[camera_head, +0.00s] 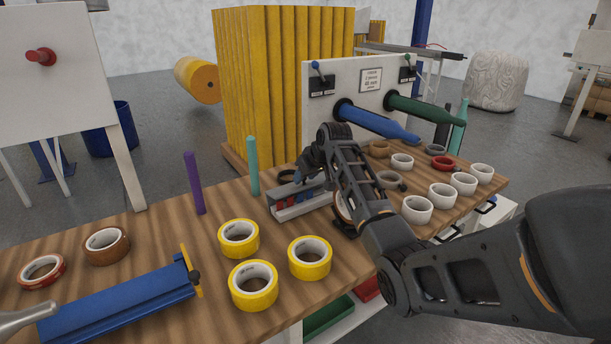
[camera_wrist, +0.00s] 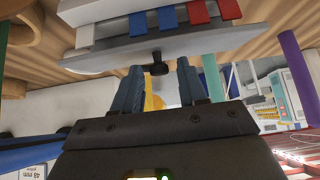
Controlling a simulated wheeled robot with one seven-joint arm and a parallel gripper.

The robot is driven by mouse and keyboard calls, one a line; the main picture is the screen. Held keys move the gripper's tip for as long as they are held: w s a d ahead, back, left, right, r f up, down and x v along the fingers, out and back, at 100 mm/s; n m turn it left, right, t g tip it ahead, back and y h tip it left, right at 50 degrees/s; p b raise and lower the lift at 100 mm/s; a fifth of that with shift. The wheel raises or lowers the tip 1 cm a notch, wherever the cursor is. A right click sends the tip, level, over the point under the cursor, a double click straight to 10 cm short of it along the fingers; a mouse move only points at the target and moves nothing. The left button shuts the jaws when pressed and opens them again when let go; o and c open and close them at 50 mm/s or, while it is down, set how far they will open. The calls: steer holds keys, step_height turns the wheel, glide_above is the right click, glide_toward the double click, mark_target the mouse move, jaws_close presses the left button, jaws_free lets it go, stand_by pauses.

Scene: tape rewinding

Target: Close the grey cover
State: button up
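A grey device (camera_head: 300,210) with blue and red pieces sits on the wooden table, left of my arm in the head view. In the wrist view, its grey cover (camera_wrist: 215,42) is a long panel with a small black knob (camera_wrist: 158,68) at its edge. Blue, white and red pieces (camera_wrist: 168,17) show beyond the panel, uncovered. My gripper (camera_wrist: 159,68) is open, with its two fingers apart on either side of the knob; I cannot tell whether they touch it. In the head view my gripper (camera_head: 305,172) is at the device's back side, partly hidden by my arm.
A purple post (camera_head: 195,183) and a teal post (camera_head: 253,166) stand left of the device. Yellow tape rolls (camera_head: 253,286) lie in front of it. White tape rolls (camera_head: 417,210) stand to the right. A white panel with blue and green rollers (camera_head: 375,122) stands behind.

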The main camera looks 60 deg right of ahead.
steer(key=shift+o, duration=0.3)
steer(key=v, duration=0.8)
steer(key=shift+f, duration=0.1)
